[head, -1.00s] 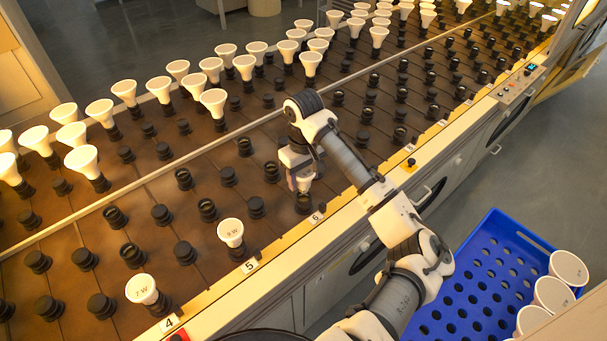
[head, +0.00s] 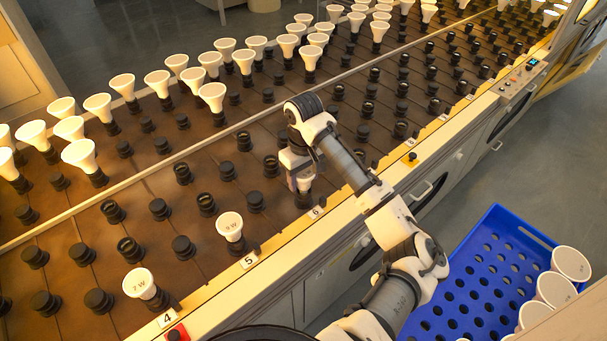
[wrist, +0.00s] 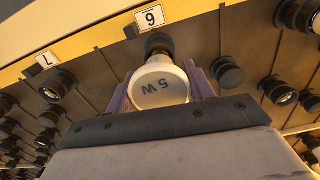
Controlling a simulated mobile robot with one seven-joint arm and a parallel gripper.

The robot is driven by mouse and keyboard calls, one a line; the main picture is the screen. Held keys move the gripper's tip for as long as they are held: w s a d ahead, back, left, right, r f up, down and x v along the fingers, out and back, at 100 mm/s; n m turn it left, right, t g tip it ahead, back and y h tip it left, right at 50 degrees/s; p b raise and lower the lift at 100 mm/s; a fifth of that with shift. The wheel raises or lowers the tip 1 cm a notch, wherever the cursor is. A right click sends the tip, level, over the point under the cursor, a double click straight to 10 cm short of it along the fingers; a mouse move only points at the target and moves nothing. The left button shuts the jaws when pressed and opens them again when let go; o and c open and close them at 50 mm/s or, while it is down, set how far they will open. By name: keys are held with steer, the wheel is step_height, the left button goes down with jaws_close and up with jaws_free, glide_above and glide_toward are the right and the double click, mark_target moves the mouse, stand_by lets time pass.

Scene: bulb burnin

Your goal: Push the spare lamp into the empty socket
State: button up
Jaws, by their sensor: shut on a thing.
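In the head view a small pale part of the lamp (head: 304,185) shows below the gripper. The lamp's narrow end points at the black socket (wrist: 159,42) in front of the label 6, which also shows in the head view (head: 303,200). The lamp lines up with this socket and looks close to or at its mouth. I cannot tell how deep it sits.
Lamps marked 9 W (head: 230,226) and 7 W (head: 139,283) stand in sockets by labels 5 and 4. Other black sockets surround the gripper closely. A blue perforated crate (head: 478,290) with several white lamps is at lower right.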

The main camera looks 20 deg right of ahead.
steer(key=shift+f+b, duration=0.35)
steer(key=shift+f, duration=0.35)
steer(key=o, duration=1.1)
steer(key=shift+c, duration=0.2)
steer(key=shift+r, duration=0.1)
step_height(320, 180, up, 14)
